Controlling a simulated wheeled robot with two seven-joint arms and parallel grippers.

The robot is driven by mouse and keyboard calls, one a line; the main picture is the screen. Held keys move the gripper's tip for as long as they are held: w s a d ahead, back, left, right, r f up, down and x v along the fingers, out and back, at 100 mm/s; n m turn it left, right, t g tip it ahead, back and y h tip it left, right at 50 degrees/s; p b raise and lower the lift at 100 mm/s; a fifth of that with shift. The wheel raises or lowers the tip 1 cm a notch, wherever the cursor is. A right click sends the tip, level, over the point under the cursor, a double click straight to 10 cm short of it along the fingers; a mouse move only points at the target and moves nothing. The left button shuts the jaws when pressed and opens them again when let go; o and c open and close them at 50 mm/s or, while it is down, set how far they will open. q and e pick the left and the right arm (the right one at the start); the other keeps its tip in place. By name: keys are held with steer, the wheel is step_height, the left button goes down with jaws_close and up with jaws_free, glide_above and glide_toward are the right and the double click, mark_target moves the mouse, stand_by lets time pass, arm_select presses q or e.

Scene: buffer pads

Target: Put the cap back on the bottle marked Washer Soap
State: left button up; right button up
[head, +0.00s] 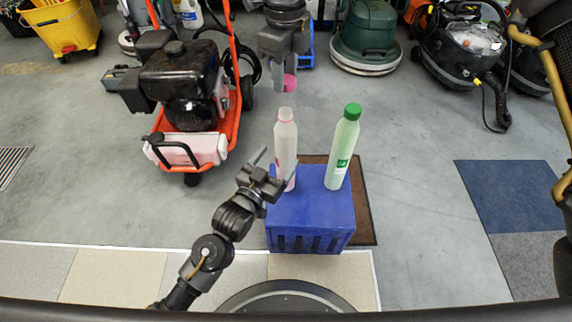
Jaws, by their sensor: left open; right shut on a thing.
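A pale pinkish-white bottle (286,145) stands upright on the left part of a blue crate (310,212). Its neck at the top is pink, and no separate cap shows on it. A pink cap (290,83) is at the tips of my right gripper (284,77), which is shut on it above and beyond the bottle, apart from it. My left gripper (277,163) is open at the bottle's lower body, its fingers spread toward either side; I cannot tell whether they touch. No Washer Soap lettering is legible.
A pale green bottle (343,150) with a green cap stands upright on the crate's right part. An orange-framed machine (185,100) is at left; a green floor machine (366,40) and a black vacuum (460,50) are at the back. Grey floor is free to the right.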

arm_select(q)
steer(key=shift+x, duration=3.7)
steer(key=shift+f, duration=0.1)
steer(key=c, duration=1.5)
arm_select(e)
glide_above(284, 110)
steer(key=shift+f, duration=2.5)
